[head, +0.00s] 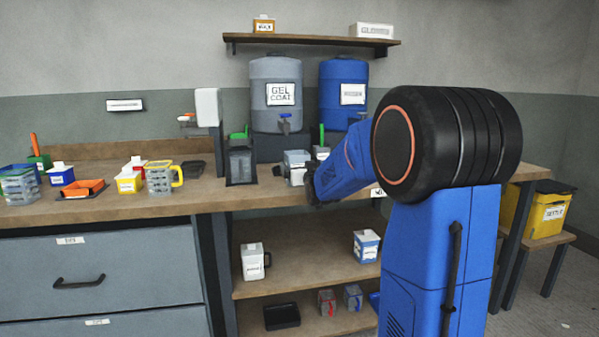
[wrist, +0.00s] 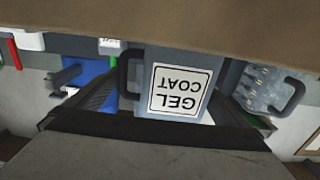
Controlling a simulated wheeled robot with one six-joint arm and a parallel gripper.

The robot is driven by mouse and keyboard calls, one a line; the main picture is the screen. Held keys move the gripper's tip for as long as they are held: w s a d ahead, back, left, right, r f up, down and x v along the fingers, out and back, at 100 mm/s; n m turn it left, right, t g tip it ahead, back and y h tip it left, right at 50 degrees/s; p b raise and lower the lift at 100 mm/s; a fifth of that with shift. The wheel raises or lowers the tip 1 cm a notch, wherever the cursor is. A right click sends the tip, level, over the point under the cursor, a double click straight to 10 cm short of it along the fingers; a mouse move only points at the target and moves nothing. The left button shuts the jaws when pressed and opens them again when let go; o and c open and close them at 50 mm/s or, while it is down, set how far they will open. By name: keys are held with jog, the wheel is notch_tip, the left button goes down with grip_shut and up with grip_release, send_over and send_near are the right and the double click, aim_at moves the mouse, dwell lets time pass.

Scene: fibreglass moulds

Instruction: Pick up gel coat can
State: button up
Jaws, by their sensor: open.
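The gel coat can (wrist: 181,88) is grey-blue with a white "GEL COAT" label and a dark handle. It shows upside down in the wrist view, against the brown bench top (wrist: 200,22). In the head view it seems to be the small grey can (head: 297,166) on the bench, partly hidden by my arm. My gripper (head: 311,188) is close in front of it and low over the bench edge. The dark fingers are open, one on each side of the can in the wrist view. I cannot tell whether either touches it.
A grey drum (head: 277,94) labelled "GEL COAT" and a blue drum (head: 343,94) stand behind. A dark container (head: 241,163) stands left of the can. Several tubs and a yellow-handled jug (head: 160,178) fill the left bench. Wooden shelves (head: 300,237) lie below.

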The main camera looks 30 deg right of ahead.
jog(key=shift+w+d, duration=0.1)
jog(key=shift+w, duration=0.2)
jog(key=c, duration=0.8)
jog(key=shift+r, duration=0.1)
jog(key=c, duration=0.5)
jog(key=shift+o, duration=0.2)
jog(key=shift+r, duration=0.1)
